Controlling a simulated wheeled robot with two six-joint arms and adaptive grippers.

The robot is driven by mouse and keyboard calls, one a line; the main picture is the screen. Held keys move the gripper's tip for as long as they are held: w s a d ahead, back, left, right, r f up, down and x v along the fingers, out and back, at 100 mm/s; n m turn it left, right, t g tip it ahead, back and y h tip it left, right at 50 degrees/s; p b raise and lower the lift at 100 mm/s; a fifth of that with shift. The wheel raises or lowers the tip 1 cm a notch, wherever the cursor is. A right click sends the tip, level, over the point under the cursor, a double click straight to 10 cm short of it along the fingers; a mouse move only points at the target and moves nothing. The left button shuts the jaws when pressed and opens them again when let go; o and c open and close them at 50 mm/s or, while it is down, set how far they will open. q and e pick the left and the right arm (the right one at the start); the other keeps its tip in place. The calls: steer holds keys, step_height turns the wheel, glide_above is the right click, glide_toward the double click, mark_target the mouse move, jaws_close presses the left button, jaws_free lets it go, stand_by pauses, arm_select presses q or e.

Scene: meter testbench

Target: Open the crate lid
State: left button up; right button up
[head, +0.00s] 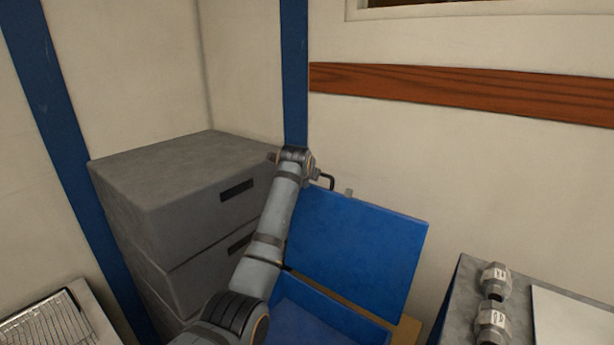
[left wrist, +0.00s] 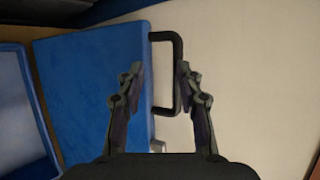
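The blue crate (head: 315,318) stands open at the bottom centre of the head view, partly hidden by my left arm. Its blue lid (head: 355,245) is raised and leans back toward the wall. The lid (left wrist: 90,90) fills the left part there, beside the crate (left wrist: 22,105). My right gripper is out of view.
Grey stacked drawers (head: 185,185) stand directly left of my left arm. A grey bench (head: 460,300) with metal fittings (head: 494,280) is at the right. A wire rack (head: 45,322) is at the lower left. The wall is close behind the lid.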

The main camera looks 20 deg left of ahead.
arm_select(q)
steer(key=v, duration=1.2)
steer(key=shift+s+f, duration=0.1)
steer(key=shift+s, duration=0.05)
